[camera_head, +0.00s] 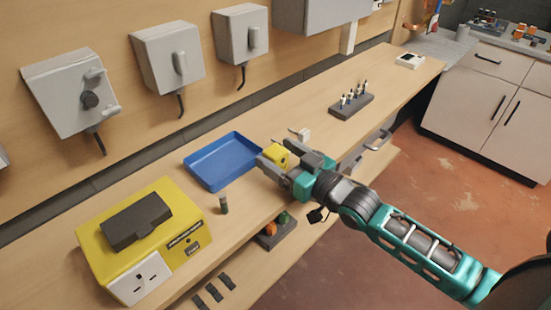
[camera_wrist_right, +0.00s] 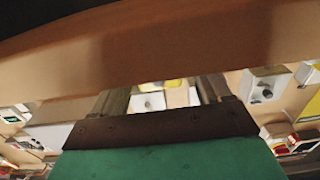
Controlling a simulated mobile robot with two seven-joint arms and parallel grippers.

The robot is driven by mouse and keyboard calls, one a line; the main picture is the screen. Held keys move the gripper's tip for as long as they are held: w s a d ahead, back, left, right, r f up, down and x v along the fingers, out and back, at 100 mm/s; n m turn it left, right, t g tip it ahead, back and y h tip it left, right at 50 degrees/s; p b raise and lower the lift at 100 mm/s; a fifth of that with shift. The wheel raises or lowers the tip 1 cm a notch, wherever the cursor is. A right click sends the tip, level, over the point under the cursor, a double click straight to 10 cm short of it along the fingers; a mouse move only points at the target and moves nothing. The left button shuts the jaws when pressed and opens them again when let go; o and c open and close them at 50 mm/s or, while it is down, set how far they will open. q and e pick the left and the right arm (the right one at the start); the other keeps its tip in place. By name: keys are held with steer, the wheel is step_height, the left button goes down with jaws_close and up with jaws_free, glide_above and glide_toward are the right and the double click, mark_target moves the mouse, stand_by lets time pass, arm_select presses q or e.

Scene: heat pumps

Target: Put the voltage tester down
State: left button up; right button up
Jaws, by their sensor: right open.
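A small yellow body (camera_head: 277,155), which could be the voltage tester, sits at the jaws of my right gripper (camera_head: 284,168), just right of the blue tray. I cannot tell whether it lies between the fingers or just behind them, or whether they touch it. The right gripper is open and low over the workbench (camera_head: 240,238), near its front edge. In the right wrist view the two fingers (camera_wrist_right: 163,98) stand apart, with a distant yellow and white shape showing between them. My left gripper is not in view.
The empty blue tray (camera_head: 222,163) lies left of the gripper. A yellow unit (camera_head: 185,257) with a white socket stands front left, near a small dark cylinder (camera_head: 223,205). A grey rack (camera_head: 351,105) of slim items stands farther right. Grey wall boxes (camera_head: 165,58) hang above.

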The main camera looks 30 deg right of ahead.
steer(key=c, duration=1)
steer(key=shift+c, duration=0.4)
steer(key=shift+r, duration=0.15)
